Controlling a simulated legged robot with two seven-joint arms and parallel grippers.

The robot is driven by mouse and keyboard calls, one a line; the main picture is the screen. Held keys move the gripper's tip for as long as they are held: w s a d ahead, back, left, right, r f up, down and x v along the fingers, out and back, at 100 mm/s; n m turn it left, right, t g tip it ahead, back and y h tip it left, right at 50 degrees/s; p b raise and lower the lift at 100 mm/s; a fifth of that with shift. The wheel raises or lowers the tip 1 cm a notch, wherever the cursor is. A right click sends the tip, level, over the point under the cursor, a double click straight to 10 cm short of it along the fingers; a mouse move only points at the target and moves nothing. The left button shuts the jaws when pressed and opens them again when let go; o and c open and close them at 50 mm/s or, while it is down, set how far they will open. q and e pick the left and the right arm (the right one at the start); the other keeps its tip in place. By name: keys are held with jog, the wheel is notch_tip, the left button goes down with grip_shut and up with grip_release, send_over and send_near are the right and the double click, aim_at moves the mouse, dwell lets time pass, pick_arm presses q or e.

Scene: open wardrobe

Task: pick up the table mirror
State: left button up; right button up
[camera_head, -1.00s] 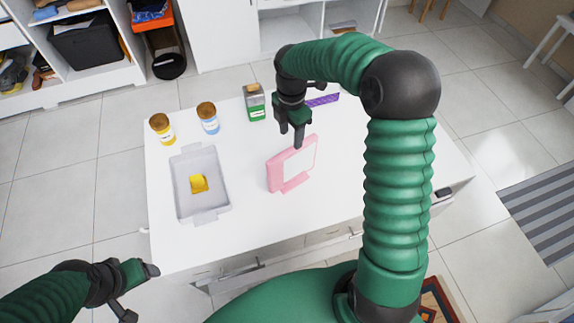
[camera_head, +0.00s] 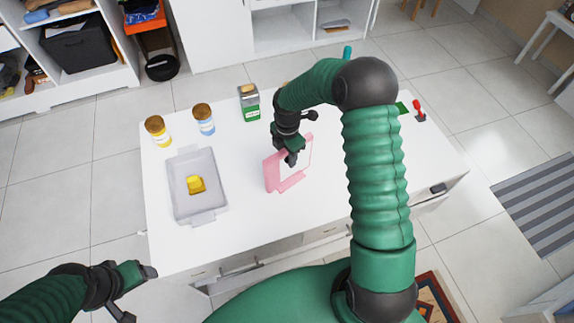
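The pink table mirror (camera_head: 271,176) stands tilted on the white table, its base (camera_head: 290,183) resting on the top. My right gripper (camera_head: 289,158) is at the mirror's upper edge and covers part of its frame and face. One finger shows in front of the mirror. The gap between the fingers is hidden, so I cannot tell whether they are closed on it. My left gripper (camera_head: 139,292) is open and empty, low at the left, off the table's front edge and away from the mirror.
A grey tray (camera_head: 180,204) holding a yellow item (camera_head: 196,185) lies left of the mirror. Two jars, one yellow (camera_head: 157,131) and one blue (camera_head: 204,120), and a green container (camera_head: 250,103) stand behind. A red-handled item (camera_head: 419,110) is at right.

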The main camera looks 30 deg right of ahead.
jog(key=shift+d+f, duration=0.1)
jog(key=shift+d, duration=0.25)
grip_shut()
jog(key=shift+a, duration=0.15)
dwell(0.6)
